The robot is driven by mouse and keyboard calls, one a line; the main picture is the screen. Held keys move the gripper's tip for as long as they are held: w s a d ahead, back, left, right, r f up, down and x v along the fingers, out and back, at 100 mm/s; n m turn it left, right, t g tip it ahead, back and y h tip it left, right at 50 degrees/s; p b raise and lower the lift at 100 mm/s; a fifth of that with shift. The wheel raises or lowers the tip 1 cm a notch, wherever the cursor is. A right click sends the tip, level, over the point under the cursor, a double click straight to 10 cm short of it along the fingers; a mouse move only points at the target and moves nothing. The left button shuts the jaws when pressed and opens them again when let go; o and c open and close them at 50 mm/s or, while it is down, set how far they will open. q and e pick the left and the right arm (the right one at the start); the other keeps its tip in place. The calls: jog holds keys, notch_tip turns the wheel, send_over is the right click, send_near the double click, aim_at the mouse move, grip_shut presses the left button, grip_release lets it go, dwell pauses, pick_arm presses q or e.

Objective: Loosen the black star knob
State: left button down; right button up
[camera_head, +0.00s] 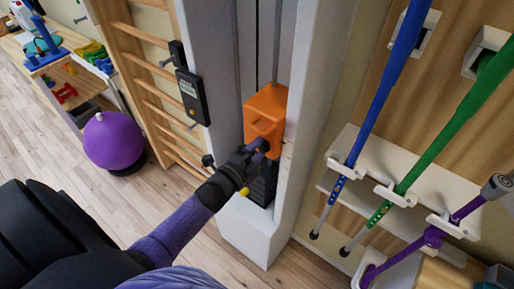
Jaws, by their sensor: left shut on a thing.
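An orange block (266,107) sits in the slot of a tall white column, above a dark weight stack (262,188). My left gripper (261,147) reaches up from the lower left to the lower front of the orange block. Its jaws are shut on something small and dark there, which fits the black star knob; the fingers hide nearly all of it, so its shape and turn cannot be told. My right gripper is not in view.
The white column (218,60) stands close on both sides of the gripper. At right, a white rack (352,148) holds blue, green and purple crutches. At left are wooden wall bars (140,35), a purple ball (112,140) and a shelf.

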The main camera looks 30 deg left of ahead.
pick_arm(q)
jog(key=n, duration=0.4)
jog(key=shift+n+p, duration=0.3)
jog(key=n, duration=0.2)
jog(key=shift+n, duration=0.4)
jog(key=n, duration=0.2)
jog(key=shift+f+n, duration=0.1)
jog(key=shift+n, duration=0.3)
jog(key=n, duration=0.5)
jog(key=shift+d+p, duration=0.15)
jog(key=shift+p, duration=0.2)
jog(key=n, duration=0.5)
jog(key=shift+n, duration=0.4)
jog(key=n, duration=0.4)
jog(key=shift+n+b, duration=0.3)
jog(key=shift+b, duration=0.1)
jog(key=n+b, duration=0.1)
jog(key=n, duration=0.3)
jog(key=shift+d+n, duration=0.1)
jog(key=shift+n, duration=0.2)
jog(key=n+b, duration=0.1)
jog(key=n, duration=0.4)
jog(key=n+b, duration=0.1)
jog(key=n, duration=0.2)
jog(key=shift+n+b, duration=0.3)
jog(key=shift+n, duration=0.1)
jog(key=shift+r+n, duration=0.2)
jog(key=shift+n, duration=0.3)
